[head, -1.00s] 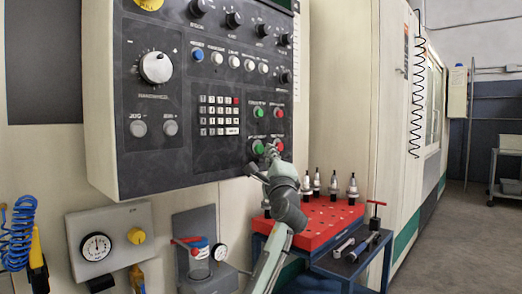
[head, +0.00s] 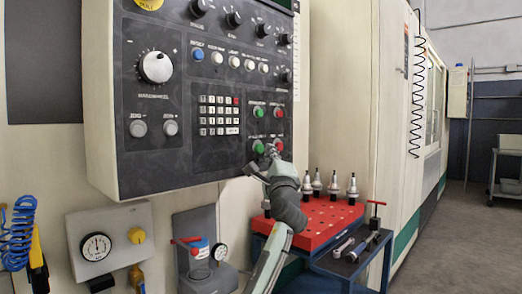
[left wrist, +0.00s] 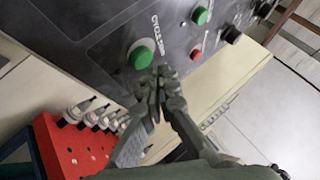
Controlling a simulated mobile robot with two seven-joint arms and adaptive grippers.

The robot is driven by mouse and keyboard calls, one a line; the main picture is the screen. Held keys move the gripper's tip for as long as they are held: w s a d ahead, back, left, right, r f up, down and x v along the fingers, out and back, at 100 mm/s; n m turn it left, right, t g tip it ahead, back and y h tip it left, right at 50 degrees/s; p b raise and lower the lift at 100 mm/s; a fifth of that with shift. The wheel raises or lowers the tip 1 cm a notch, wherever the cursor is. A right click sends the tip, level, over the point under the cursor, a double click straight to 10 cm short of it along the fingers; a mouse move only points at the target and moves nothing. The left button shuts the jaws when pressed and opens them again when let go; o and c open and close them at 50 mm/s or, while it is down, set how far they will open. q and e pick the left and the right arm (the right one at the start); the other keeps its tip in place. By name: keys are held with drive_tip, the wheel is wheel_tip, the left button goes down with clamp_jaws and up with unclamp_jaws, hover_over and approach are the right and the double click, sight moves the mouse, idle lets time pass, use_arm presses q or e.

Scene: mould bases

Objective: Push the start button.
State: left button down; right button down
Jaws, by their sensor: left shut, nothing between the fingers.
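The control panel (head: 215,165) is dark grey and hangs on the cream machine. Its lower green button (head: 258,146) sits at the lower right of the panel. In the left wrist view this green button (left wrist: 141,57) has a pale ring and a partly readable label that begins "CYCLE". My left gripper (head: 270,150) is shut and empty, just right of and slightly below the button in the head view. In the left wrist view its fingertips (left wrist: 163,72) are beside the button's lower right edge. I cannot tell whether they touch the panel. My right gripper is not in view.
A red button (head: 278,145) is right of the green one, close to my fingertips. Another green button (head: 258,111) and red button (head: 279,113) are above. A red tool tray (head: 315,232) with several tool holders stands below on a blue cart.

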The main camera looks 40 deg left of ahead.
use_arm(q)
drive_tip(key=shift+a, duration=0.15)
drive_tip(key=shift+a, duration=0.25)
